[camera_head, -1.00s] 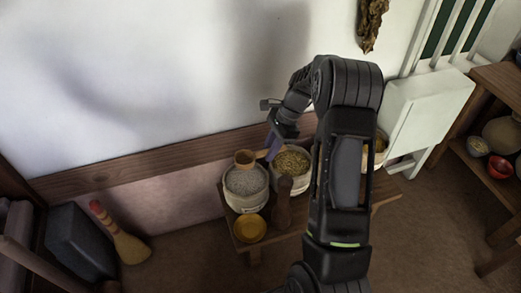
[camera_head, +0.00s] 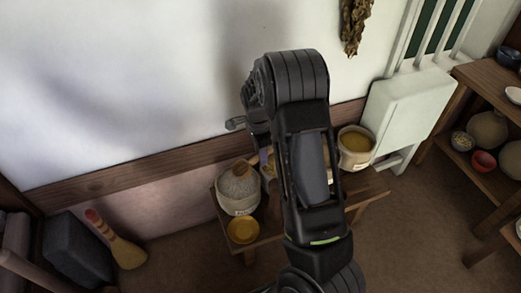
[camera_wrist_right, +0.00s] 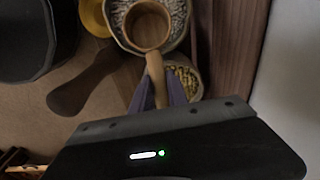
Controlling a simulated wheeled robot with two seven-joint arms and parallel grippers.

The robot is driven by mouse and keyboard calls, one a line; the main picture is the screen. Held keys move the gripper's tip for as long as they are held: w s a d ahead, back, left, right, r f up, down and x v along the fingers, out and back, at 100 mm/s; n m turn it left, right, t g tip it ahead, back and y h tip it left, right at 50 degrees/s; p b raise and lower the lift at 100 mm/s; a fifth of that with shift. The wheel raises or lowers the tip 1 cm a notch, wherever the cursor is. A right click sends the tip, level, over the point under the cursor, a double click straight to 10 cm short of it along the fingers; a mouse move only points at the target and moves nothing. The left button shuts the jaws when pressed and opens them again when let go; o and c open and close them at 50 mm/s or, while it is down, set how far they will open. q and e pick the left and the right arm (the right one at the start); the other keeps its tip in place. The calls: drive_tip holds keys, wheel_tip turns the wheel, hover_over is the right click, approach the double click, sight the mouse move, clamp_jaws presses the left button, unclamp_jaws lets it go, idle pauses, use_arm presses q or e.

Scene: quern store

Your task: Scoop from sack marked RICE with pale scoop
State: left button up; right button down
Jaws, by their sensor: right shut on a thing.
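The pale wooden scoop (camera_head: 242,168) is held by its handle in my right gripper (camera_head: 263,160), and it also shows in the right wrist view (camera_wrist_right: 150,28). My right gripper's fingers (camera_wrist_right: 158,93) are shut on the handle. The scoop's bowl is over the far part of the left sack (camera_head: 238,206), which holds pale greyish grain; whether it touches the grain I cannot tell. In the wrist view the bowl looks empty. Any sack lettering is too small to read. A middle sack (camera_wrist_right: 187,80) with greenish-yellow grain is mostly hidden by my arm in the head view.
A third sack (camera_head: 356,160) with yellow contents stands to the right. A yellow dish (camera_head: 243,229) sits in front of the left sack. A dark wooden tool (camera_wrist_right: 85,85) lies nearby. The wall (camera_head: 120,110) is close behind; a brush (camera_head: 118,245) stands at left.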

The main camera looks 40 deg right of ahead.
drive_tip(key=shift+a+h, duration=0.1)
drive_tip(key=shift+h, duration=0.5)
drive_tip(key=shift+f+g, duration=0.3)
wheel_tip(320, 180, down, 5)
drive_tip(key=b, duration=0.4)
drive_tip(key=shift+f+b, duration=0.2)
drive_tip(key=shift+b, duration=0.2)
drive_tip(key=shift+w+a+f+y+b, duration=0.2)
drive_tip(key=shift+a+f+b, duration=0.1)
drive_tip(key=shift+a+b, duration=0.2)
drive_tip(key=shift+w+a+f+y+b, duration=0.15)
drive_tip(key=shift+a+f+y+b, duration=0.15)
drive_tip(key=shift+a, duration=0.2)
drive_tip(key=shift+s+d+r+t+y+p, duration=0.15)
drive_tip(key=shift+d+r+t+y, duration=0.2)
drive_tip(key=shift+r+y, duration=0.6)
drive_tip(key=shift+d+r+t+y+p, duration=0.2)
drive_tip(key=shift+r+t+y, duration=0.2)
drive_tip(key=shift+r+y, duration=0.5)
drive_tip(key=shift+s+d+r+t+y+p, duration=0.15)
drive_tip(key=shift+d+r+t+y, duration=0.2)
drive_tip(key=shift+r+y, duration=0.55)
